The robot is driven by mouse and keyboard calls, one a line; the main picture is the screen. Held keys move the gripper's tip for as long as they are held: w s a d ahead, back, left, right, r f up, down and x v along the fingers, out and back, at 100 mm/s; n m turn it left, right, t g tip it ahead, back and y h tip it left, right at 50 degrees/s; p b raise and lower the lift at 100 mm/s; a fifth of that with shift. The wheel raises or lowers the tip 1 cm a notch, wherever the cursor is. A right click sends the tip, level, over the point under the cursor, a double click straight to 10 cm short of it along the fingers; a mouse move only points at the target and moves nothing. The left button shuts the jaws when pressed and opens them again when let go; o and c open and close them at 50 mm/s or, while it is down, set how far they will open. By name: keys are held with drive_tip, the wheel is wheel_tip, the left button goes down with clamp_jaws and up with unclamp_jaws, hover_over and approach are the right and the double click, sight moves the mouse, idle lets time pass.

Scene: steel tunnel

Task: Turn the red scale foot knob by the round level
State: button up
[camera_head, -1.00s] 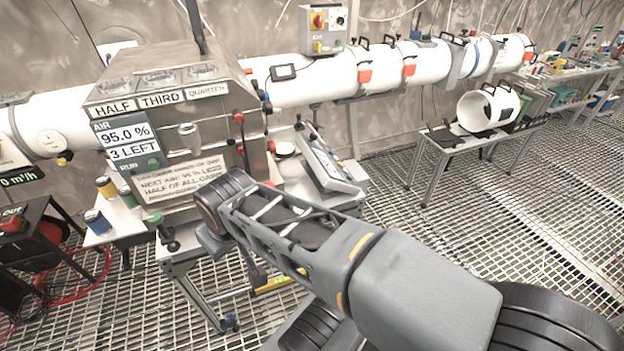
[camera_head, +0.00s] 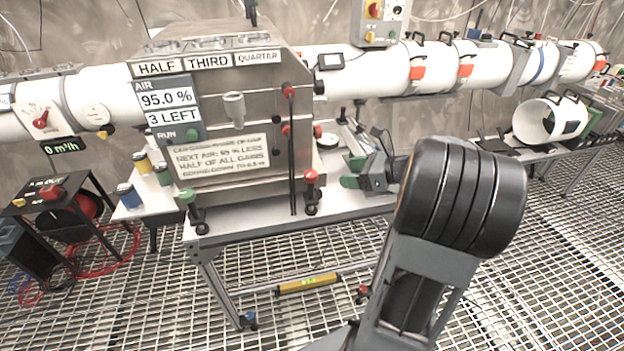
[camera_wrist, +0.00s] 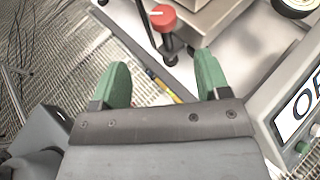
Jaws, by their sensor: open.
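The red knob (camera_head: 311,177) stands on a black foot at the front right corner of the steel box, above the white table. In the wrist view the red knob (camera_wrist: 161,17) has a white line on top and lies beyond the fingertips, roughly in line with the gap. My gripper (camera_head: 355,172) is right of the knob in the head view, apart from it. Its green fingers (camera_wrist: 163,62) are spread with nothing between them.
A green knob (camera_head: 188,197) stands at the box's front left corner. The steel box (camera_head: 225,110) rises behind the red knob, with black rods beside it. A display panel (camera_wrist: 300,110) is close right of my gripper. The table front (camera_head: 260,222) is mostly clear.

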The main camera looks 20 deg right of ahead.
sight(312, 173)
drive_tip(key=x, duration=1.3)
drive_tip(key=shift+w, duration=0.2)
drive_tip(key=c, duration=0.9)
drive_tip(key=shift+d+r+n+g+y+p, duration=0.15)
drive_tip(key=shift+r+n+g+y+p, duration=0.05)
drive_tip(key=shift+n+g+y+p, duration=0.85)
drive_tip(key=shift+f+n+g+y+p, duration=0.2)
drive_tip(key=shift+n+g+y+p, duration=0.25)
drive_tip(key=shift+n+g+y, duration=0.4)
drive_tip(key=o, duration=0.9)
drive_tip(key=shift+h, duration=0.3)
